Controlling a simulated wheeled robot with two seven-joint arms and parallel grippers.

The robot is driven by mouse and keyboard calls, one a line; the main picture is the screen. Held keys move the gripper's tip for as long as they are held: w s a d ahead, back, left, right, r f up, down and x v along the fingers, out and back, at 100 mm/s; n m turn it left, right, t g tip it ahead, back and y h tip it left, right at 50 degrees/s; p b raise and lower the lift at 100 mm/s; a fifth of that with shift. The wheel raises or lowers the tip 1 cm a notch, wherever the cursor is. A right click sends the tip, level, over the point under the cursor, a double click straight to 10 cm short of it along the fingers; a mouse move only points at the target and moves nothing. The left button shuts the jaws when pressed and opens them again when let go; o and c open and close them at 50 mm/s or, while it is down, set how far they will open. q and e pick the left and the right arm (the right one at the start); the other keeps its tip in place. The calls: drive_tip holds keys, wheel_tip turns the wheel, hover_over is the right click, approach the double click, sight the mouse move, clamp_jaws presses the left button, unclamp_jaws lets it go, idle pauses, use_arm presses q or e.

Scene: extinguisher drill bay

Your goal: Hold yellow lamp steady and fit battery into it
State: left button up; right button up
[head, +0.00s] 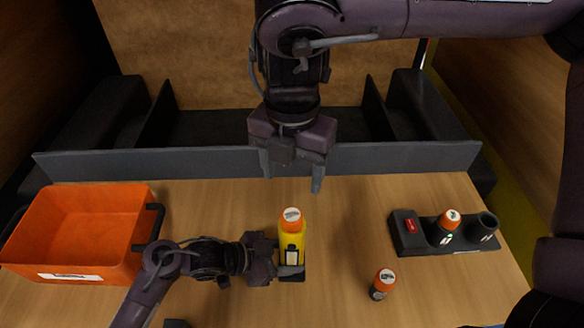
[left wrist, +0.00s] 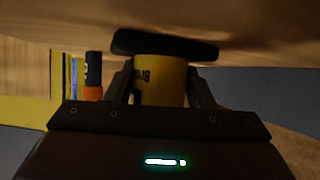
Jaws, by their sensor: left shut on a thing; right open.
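The yellow lamp (head: 299,229) stands upright on its dark base in the middle of the table. My left gripper (head: 283,262) is shut on its lower body from the left; the lamp (left wrist: 160,82) also shows between the fingers in the left wrist view. A battery with an orange, white-labelled cap (head: 291,214) sits in the lamp's top, cap showing; how deep it sits I cannot tell. My right gripper (head: 291,172) is open and empty, pointing down above and behind the lamp, apart from the cap. Another orange-capped battery (head: 383,281) stands on the table to the right.
A black charger (head: 411,238) with a red patch stands at the right, holding an orange-capped battery (head: 450,219) beside an empty socket (head: 486,224). An orange bin (head: 75,232) stands at the left and looks empty. A dark ledge (head: 400,157) runs along the back.

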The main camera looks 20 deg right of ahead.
idle(0.3)
use_arm(q)
drive_tip(key=o, duration=0.8)
drive_tip(key=v, duration=1.2)
